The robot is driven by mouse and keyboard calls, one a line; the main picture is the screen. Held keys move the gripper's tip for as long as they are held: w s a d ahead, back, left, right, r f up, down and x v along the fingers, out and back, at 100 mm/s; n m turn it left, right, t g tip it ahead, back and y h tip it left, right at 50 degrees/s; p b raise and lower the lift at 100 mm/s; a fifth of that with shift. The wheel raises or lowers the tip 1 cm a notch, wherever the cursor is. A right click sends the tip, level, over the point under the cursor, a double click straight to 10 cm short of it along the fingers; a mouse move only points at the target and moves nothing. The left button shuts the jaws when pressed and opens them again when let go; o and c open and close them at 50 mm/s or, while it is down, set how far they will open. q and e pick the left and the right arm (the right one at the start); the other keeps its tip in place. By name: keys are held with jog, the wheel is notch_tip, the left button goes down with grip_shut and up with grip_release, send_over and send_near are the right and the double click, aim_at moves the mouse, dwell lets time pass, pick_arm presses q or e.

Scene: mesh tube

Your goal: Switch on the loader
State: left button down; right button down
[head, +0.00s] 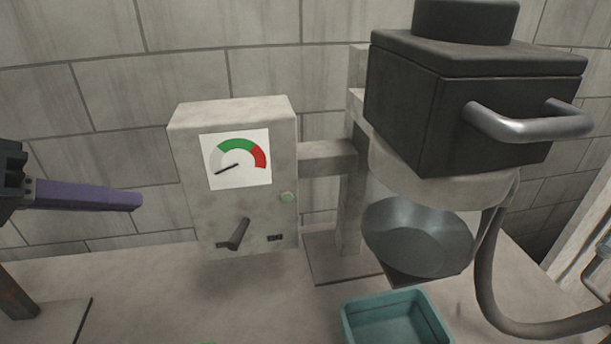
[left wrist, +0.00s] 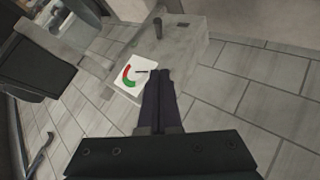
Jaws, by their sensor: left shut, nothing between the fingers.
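A pale grey control box (head: 186,213) stands against the wall, left of the centre in the head view. Its front has a white gauge (head: 236,160) with green and red arcs; the needle points low to the left, outside both colours. Below are a dark lever (head: 239,234), tilted, and a small pale green button (head: 286,197) near the right edge. My left gripper (head: 138,201) is shut and empty, left of the box and apart from it in the head view. In the left wrist view the closed fingers (left wrist: 160,75) overlap the box beside the gauge (left wrist: 136,75). My right gripper is not in view.
A dark machine head (head: 405,105) with a metal handle (head: 530,127) hangs at the right over a grey bowl (head: 415,235). A teal tray (head: 397,318) sits in front. A thick hose (head: 487,270) curves at the right. The counter before the box looks clear.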

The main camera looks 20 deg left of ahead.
pick_arm(q)
jog(key=shift+s, duration=0.1)
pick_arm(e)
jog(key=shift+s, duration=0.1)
pick_arm(q)
send_near(237, 229)
jog(key=w, duration=0.4)
jog(key=f, duration=0.1)
jog(key=d+f+p, duration=0.1)
jog(key=shift+w+d+f, duration=0.15)
jog(key=shift+f, duration=0.15)
jog(key=shift+d+f, duration=0.2)
jog(key=shift+f, duration=0.2)
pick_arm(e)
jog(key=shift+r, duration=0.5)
pick_arm(q)
jog(key=shift+d, duration=0.1)
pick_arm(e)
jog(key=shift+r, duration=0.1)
